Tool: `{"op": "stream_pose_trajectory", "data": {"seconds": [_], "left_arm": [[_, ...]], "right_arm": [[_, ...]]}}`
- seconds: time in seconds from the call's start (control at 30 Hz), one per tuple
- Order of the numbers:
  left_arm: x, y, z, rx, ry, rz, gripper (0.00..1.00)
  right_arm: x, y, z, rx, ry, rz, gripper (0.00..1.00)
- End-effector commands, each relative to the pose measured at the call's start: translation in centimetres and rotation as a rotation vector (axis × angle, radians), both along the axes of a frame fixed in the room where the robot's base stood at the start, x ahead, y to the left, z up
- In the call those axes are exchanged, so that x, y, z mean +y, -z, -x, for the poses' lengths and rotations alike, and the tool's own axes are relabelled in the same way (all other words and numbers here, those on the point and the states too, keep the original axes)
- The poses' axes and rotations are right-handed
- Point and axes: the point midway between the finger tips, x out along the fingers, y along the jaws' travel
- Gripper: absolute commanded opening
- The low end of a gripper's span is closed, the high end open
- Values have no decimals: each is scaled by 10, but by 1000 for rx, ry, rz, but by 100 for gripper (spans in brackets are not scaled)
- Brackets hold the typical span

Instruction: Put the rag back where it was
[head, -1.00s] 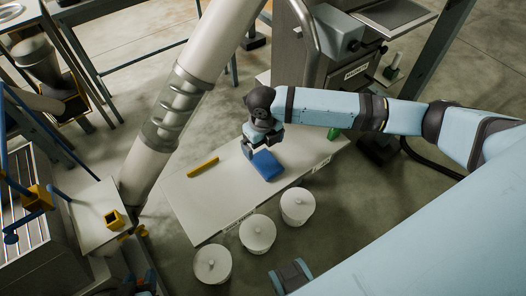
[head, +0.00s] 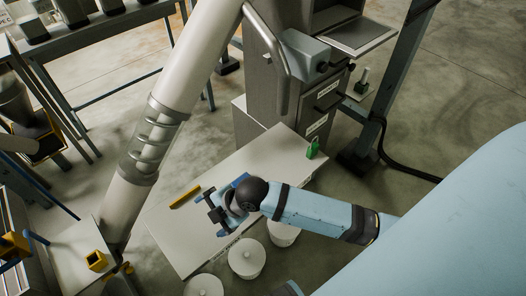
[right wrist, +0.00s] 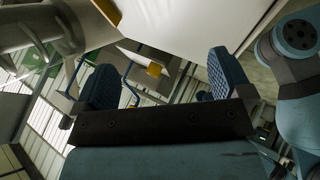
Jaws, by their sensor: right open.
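The blue rag (head: 240,180) lies on the white table (head: 172,238) in the head view, mostly hidden behind my right gripper and wrist. My right gripper (head: 212,213) is open over the table, on the near left side of the rag. In the right wrist view my right gripper (right wrist: 163,80) shows two blue ribbed finger pads wide apart with nothing between them. The rag cannot be made out in that view. My left gripper is not seen.
A yellow bar (head: 185,197) lies on the table left of my gripper. A green padlock-shaped item (head: 313,149) stands at the table's far right end. A thick pale pipe (head: 165,105) slants past the table's left side.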

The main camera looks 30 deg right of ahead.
Motion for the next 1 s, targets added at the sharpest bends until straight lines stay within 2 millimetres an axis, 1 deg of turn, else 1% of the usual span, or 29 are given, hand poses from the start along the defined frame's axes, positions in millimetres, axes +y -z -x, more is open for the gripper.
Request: {"op": "stream_pose_trajectory", "data": {"seconds": [0.03,0.13,0.3,0.4,0.5,0.6,0.67,0.9,1.0], "left_arm": [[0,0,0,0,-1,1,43],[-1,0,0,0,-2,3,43],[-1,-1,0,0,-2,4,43],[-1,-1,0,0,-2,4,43],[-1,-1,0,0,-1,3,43],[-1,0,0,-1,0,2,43],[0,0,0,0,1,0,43],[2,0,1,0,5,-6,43],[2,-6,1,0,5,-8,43]], "right_arm": [[1,7,12,39,137,-93,97],[-6,15,28,101,408,-267,97],[-35,30,60,188,814,-525,97],[-56,38,80,219,1003,-645,97],[-71,42,97,234,1129,-729,97],[-80,44,105,240,1196,-777,97],[-83,45,108,241,1213,-788,97],[-83,45,108,242,1218,-792,97],[-83,39,108,241,1216,-792,97]]}}
